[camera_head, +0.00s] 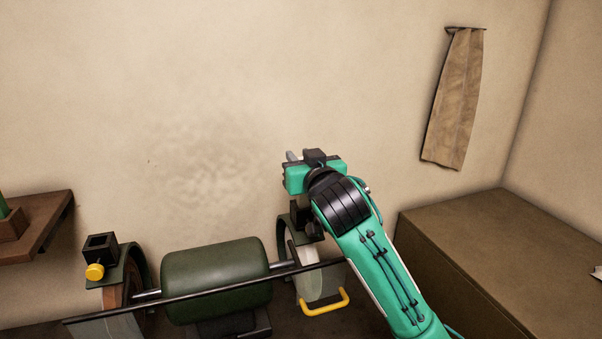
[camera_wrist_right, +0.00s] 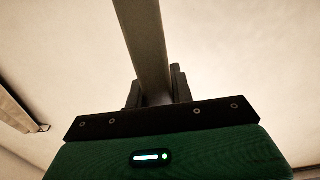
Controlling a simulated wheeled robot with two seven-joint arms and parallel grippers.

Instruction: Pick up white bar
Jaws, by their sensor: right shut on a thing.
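The white bar (camera_wrist_right: 146,45) shows in the right wrist view as a long, flat, pale strip. It runs up from between the dark fingers of my right gripper (camera_wrist_right: 157,92), which is shut on it. In the head view my green right gripper (camera_head: 298,168) is raised in front of the wall, above the right end of a grinder. Only a small pale grey tip, likely the bar (camera_head: 291,156), shows there; my gripper and arm hide the rest. My left gripper is in neither view.
A grinder with a dark green motor (camera_head: 217,279) stands below, with a black rod (camera_head: 200,293) and a yellow handle (camera_head: 325,303). A wooden shelf (camera_head: 40,228) is at left, a brown cabinet (camera_head: 480,245) at right. A cloth (camera_head: 456,100) hangs on the wall.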

